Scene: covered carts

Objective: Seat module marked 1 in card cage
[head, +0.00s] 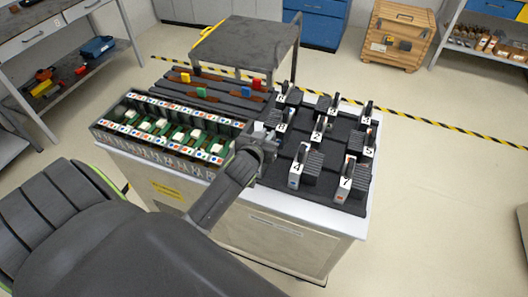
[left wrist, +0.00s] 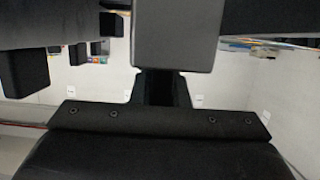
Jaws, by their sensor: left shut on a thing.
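The card cage (head: 140,152) is an open dark frame on the left of the cart, with coloured squares along its rails and several pale pieces inside. Several upright modules with dark handles and white number labels stand in a black holder on the right. Readable ones include module 2 (head: 318,135), module 4 (head: 296,171) and module 7 (head: 345,184). I cannot make out the mark 1. My left gripper (head: 263,137) is at the holder's left edge, shut on a module whose mark I cannot read. The left wrist view shows a grey block (left wrist: 175,35) close up. My right gripper is out of view.
Behind the cage lie dark slotted bars (head: 200,95) with coloured blocks. A dark raised shelf (head: 245,43) stands at the cart's back. A wooden crate (head: 395,38) and a workbench (head: 45,28) are farther off. Floor right of the cart is clear.

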